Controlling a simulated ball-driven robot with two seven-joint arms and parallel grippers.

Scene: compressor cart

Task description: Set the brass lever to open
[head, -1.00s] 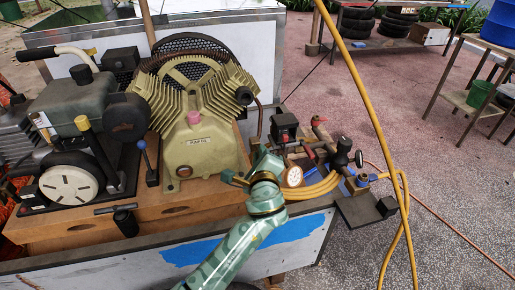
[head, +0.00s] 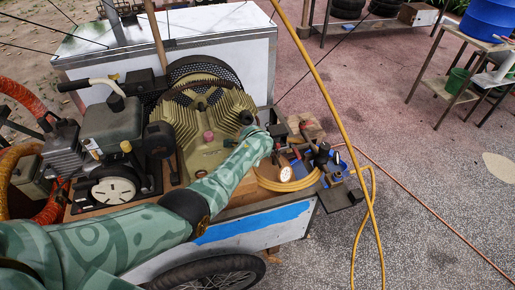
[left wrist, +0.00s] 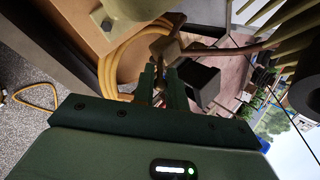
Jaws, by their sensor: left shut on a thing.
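My left arm reaches in from the left across the compressor (head: 205,145). Its wrist covers the left gripper in the head view. In the left wrist view the two dark green fingers of my left gripper (left wrist: 160,88) are close together and shut on a small brass-coloured part, apparently the brass lever (left wrist: 158,74). Only a little of it shows between and just past the fingertips, below a brown pipe fitting (left wrist: 168,46). Its angle cannot be told. In the head view the lever is hidden behind my wrist. My right gripper is not in view.
A coiled yellow hose (head: 290,186) and a round gauge (head: 286,173) sit beside my wrist at the cart's right end. A black box (left wrist: 198,82) is close to the right finger. An engine (head: 112,150) stands at left. Open paving lies right of the cart.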

